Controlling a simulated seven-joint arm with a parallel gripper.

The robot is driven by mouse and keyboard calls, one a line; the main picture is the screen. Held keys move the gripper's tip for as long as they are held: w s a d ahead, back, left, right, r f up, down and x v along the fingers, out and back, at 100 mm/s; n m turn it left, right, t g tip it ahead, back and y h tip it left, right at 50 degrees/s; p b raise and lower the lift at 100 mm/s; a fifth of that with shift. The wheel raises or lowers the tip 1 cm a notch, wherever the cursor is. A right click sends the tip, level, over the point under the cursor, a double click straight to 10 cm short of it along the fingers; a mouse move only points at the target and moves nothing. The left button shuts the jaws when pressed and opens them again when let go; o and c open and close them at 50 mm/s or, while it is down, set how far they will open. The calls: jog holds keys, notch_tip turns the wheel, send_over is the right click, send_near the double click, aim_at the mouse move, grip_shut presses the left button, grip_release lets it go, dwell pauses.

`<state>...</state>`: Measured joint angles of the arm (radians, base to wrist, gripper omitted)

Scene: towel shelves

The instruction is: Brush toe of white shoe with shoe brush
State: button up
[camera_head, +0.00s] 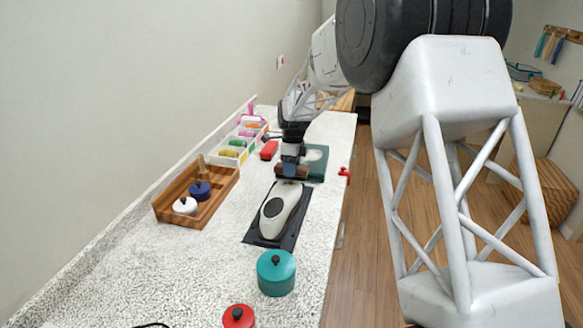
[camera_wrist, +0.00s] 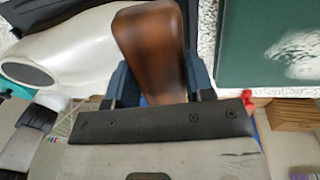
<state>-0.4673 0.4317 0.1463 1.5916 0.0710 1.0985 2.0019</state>
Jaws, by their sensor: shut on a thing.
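The white shoe (camera_head: 282,208) lies on a dark mat (camera_head: 291,235) on the counter, its opening facing up. My gripper (camera_head: 292,157) points down at the far end of the shoe and is shut on the brown wooden shoe brush (camera_head: 291,171). In the wrist view, the brush (camera_wrist: 150,45) sits between the blue fingers of my gripper (camera_wrist: 160,82). The shoe (camera_wrist: 85,50) is beside and partly under it, its opening at the left. The bristles are hidden, and I cannot tell whether they touch the shoe.
A green tray (camera_head: 318,174) with a white patch is just right of my gripper. A wooden tray (camera_head: 170,210) with small pots and white bins (camera_head: 238,150) stand along the wall. A teal pot (camera_head: 276,272) and a red pot (camera_head: 239,316) are nearer.

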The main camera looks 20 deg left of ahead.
aim_at(288, 185)
jog(key=shift+s+f, duration=0.1)
jog(key=shift+f, duration=0.45)
dwell(0.5)
jog(key=shift+s+r, duration=0.1)
jog(key=shift+s, duration=0.15)
jog(key=shift+s+r, duration=0.1)
jog(key=shift+s, duration=0.85)
jog(key=shift+s, duration=0.3)
jog(key=shift+s, duration=0.5)
jog(key=shift+w, duration=0.1)
jog(key=shift+c, duration=0.3)
jog(key=shift+w, duration=0.6)
jog(key=shift+w, duration=0.1)
